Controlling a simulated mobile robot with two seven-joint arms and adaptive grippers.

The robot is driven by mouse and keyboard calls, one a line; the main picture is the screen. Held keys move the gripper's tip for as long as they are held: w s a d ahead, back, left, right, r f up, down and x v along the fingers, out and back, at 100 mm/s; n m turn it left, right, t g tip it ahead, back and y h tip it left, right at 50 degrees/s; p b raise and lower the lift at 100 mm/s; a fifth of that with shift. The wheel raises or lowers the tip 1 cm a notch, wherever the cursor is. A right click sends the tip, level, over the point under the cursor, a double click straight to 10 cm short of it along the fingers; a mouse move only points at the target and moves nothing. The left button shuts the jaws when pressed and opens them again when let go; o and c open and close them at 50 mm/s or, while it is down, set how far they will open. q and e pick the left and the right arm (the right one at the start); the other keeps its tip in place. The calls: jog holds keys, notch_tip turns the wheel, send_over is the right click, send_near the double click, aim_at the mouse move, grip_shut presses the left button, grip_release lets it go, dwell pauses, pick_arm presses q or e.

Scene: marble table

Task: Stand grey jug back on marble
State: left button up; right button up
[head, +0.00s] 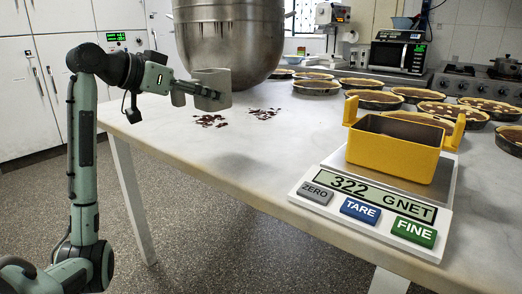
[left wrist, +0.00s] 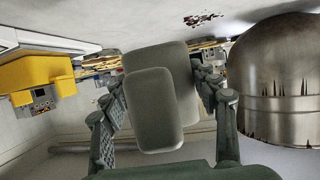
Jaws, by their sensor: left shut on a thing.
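My left gripper (head: 208,92) is shut on the grey jug (head: 212,78) and holds it in front of the big steel bowl. The jug looks roughly upright in the head view, and its base appears clear of the marble table (head: 270,170). In the left wrist view the jug (left wrist: 152,110) fills the space between the fingers of my left gripper (left wrist: 165,85). Part of the jug is hidden behind the fingers in the head view. My right gripper is not in view.
Brown crumbs (head: 264,114) lie on the marble near the jug. A large steel bowl (head: 230,40) stands behind. A yellow tub (head: 395,147) sits on a scale (head: 380,205) at right. Several tarts (head: 372,100) fill the back right. The middle of the marble is bare.

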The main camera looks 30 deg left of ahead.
pick_arm(q)
jog(key=shift+w+d, duration=0.1)
jog(key=w+d+f, duration=0.4)
jog(key=d, duration=0.1)
jog(key=w+d+f, duration=0.2)
jog(key=w+d, duration=0.1)
jog(key=shift+f, duration=0.2)
jog(key=shift+w+d+f, duration=0.2)
jog(key=shift+w+d, duration=0.05)
jog(key=shift+w+d+f, duration=0.1)
jog(key=shift+f, duration=0.15)
notch_tip(320, 180, down, 2)
jog(key=shift+f+p, duration=0.1)
jog(key=shift+p, duration=0.2)
jog(key=shift+f, duration=0.5)
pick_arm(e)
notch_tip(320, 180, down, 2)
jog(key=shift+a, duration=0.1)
pick_arm(q)
jog(key=shift+f, duration=0.1)
